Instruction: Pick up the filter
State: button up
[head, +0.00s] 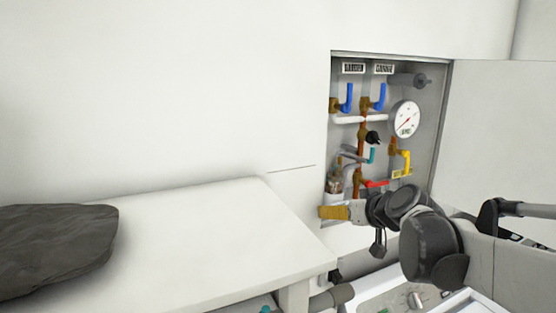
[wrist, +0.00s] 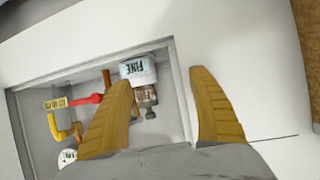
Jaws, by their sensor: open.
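The filter is most likely the small item with a white end labelled "FINE" (wrist: 138,70) and a metal-coloured fitting, seen in the wrist view. It also shows at the lower left of the wall recess in the head view (head: 334,186), just above my fingers. My gripper (head: 331,212) has yellow fingers and is at the recess's lower left edge. In the wrist view my gripper (wrist: 160,76) is open. The filter appears between the fingers, nearer the left one, with its edge partly overlapped by that finger. I see no grip on it.
The recess (head: 440,110) holds pipes, blue valve handles (head: 379,97), a red handle (head: 376,184), a yellow handle (head: 404,162) and a round gauge (head: 405,119). A white table (head: 215,225) with a dark grey bag-like object (head: 55,245) stands left. A white appliance (head: 385,296) is below.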

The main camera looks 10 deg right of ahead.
jog(key=p, duration=0.3)
send_near(338, 182)
jog(key=w+f, duration=0.1)
jog(key=f, duration=0.1)
jog(key=shift+t+h, duration=0.3)
jog(key=shift+t, duration=0.1)
jog(key=x, duration=0.3)
jog(key=p+x, duration=0.1)
jog(key=x, duration=0.7)
jog(key=shift+w+a+r+p, duration=0.2)
jog(key=shift+w+r+p, duration=0.05)
jog(key=shift+w+p, duration=0.1)
jog(key=shift+s, duration=0.25)
jog(key=shift+c, duration=0.3)
jog(key=shift+w, duration=0.1)
jog(key=c, duration=1.3)
